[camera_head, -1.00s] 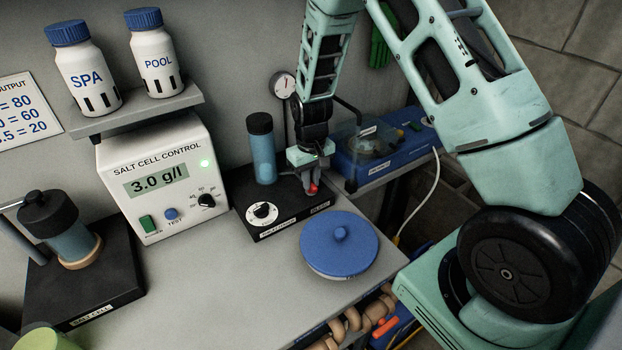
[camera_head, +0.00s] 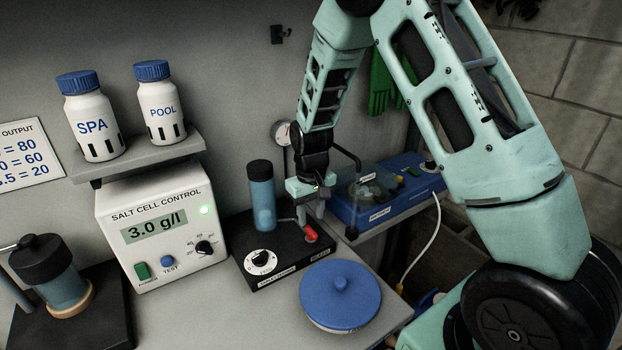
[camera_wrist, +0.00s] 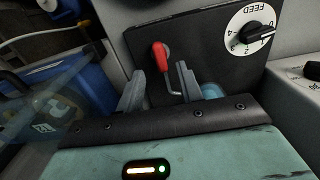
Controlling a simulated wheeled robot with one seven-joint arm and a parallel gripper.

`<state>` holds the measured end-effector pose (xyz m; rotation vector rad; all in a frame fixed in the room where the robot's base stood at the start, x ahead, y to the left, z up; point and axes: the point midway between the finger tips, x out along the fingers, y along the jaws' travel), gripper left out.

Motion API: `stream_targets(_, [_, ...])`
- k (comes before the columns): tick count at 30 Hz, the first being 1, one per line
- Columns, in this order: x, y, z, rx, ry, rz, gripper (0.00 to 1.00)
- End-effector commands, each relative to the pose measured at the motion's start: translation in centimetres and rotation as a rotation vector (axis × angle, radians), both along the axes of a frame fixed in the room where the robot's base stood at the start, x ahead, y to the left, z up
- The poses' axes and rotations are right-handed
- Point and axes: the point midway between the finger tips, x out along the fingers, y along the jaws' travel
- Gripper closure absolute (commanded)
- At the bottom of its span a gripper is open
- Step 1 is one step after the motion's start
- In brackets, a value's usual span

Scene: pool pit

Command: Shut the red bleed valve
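The red bleed valve lever (camera_head: 311,234) sits on the right part of a black feeder box (camera_head: 262,279) on the bench. It also shows in the wrist view (camera_wrist: 160,57), with a thin metal tube beside it. My gripper (camera_head: 312,214) points down just behind the lever in the head view. In the wrist view my gripper (camera_wrist: 160,91) has its two grey fingers apart, with nothing held between them. The lever appears beyond the fingertips, roughly in line with the gap. I cannot tell whether a finger touches it.
A blue round lid (camera_head: 340,295) lies in front of the box. A blue-bodied cylinder (camera_head: 262,205) and a gauge (camera_head: 283,133) stand close to my gripper. The feed dial (camera_head: 261,261) is left of the valve. The salt cell control (camera_head: 160,235) stands further left. A blue unit (camera_head: 375,205) is right.

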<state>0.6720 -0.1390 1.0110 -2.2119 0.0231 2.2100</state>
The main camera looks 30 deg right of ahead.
Motion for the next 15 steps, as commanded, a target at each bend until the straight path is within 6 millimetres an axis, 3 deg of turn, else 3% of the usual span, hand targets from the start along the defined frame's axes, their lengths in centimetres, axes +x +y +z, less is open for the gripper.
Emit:
stream_targets(9, [0.1,0.1,7.5,0.000,-0.007,0.001,0.64])
stream_targets(15, [0.1,0.0,11.1,0.000,-0.005,0.002,0.64])
